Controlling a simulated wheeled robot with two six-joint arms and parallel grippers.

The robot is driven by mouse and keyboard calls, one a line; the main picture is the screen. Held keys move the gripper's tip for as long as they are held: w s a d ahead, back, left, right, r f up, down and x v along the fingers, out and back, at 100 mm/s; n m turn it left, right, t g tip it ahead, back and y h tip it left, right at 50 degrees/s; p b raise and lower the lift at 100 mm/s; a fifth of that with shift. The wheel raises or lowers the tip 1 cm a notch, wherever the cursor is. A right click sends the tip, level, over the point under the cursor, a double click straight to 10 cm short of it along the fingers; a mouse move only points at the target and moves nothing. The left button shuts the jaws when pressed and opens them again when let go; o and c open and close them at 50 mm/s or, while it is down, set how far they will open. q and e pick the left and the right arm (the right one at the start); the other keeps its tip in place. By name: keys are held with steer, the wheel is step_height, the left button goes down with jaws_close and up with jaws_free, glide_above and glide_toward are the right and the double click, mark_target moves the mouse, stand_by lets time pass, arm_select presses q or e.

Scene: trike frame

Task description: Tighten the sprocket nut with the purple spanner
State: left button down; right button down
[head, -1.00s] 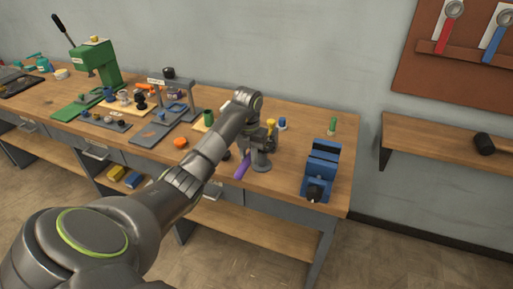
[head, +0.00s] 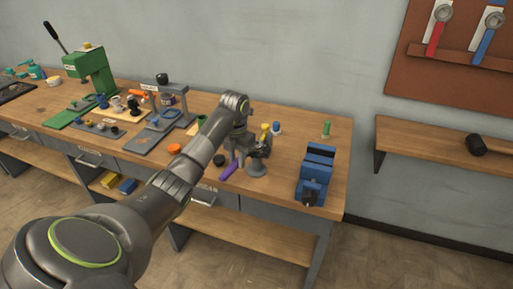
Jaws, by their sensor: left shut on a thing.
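My left gripper (head: 240,154) is shut on the purple spanner (head: 231,171) at the bench's front. The spanner's handle shows below the gripper and slants down to the left. Just right of it is a grey round-based stand (head: 257,169) with dark parts on top. The spanner's head and the sprocket nut are hidden or too small to make out, so I cannot tell whether they touch. My right gripper is not in view.
A blue vice (head: 318,172) stands at the bench's right end. A yellow piece (head: 265,130), a blue piece (head: 276,128) and a green piece (head: 326,129) stand behind. An orange piece (head: 174,149) and a black round piece (head: 219,160) lie left. The wooden bench (head: 295,140) is bare between stand and vice.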

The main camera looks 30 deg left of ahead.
arm_select(q)
steer(key=shift+a+m, duration=0.7)
steer(key=shift+a, duration=0.1)
steer(key=a+m, duration=0.2)
steer(key=w+a+m, duration=0.1)
steer(key=a+m, duration=0.1)
steer(key=shift+w, duration=0.1)
stand_by(0.8)
steer(key=shift+r, duration=0.1)
